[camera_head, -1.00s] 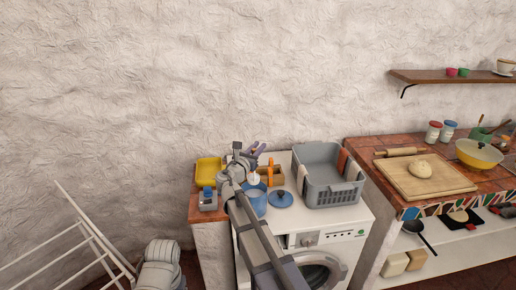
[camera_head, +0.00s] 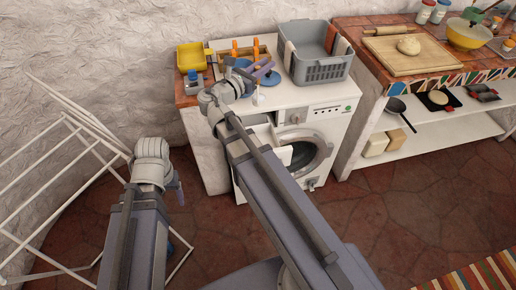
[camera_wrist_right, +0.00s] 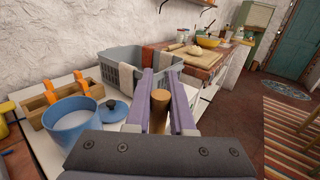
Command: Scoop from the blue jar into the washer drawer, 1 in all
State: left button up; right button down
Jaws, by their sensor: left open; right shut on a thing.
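My right gripper (camera_head: 264,70) is shut on the wooden handle (camera_wrist_right: 159,112) of a scoop, above the front of the washer top. The scoop's pale bowl (camera_head: 258,98) hangs below; its contents cannot be made out. The blue jar (camera_wrist_right: 68,127) stands uncovered, white powder inside, to the left of the gripper in the wrist view; in the head view it is largely hidden. Its blue lid (camera_wrist_right: 113,110) lies beside it. The washer drawer (camera_head: 284,155) seems pulled out, partly behind my right arm. My left gripper (camera_head: 177,187) is open and empty, low beside the drying rack.
A grey basket (camera_head: 322,72) with cloths stands on the washer (camera_head: 345,112). A wooden caddy (camera_wrist_right: 36,105) with orange clips is behind the jar. A yellow tub (camera_head: 190,56) and a small blue-capped bottle (camera_head: 193,76) stand left. A white drying rack (camera_head: 70,125) stands at left.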

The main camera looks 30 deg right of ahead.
pick_arm(q)
notch_tip(320, 180, down, 10)
jog(key=b, duration=0.8)
jog(key=shift+b, duration=0.3)
pick_arm(e)
jog(key=s+f+m+g, duration=0.1)
jog(key=s+f+g, duration=0.1)
jog(key=s+f, duration=0.6)
notch_tip(320, 180, down, 2)
jog(key=shift+m+g+h, duration=0.3)
jog(key=shift+m+h, duration=0.1)
jog(key=shift+s, duration=0.1)
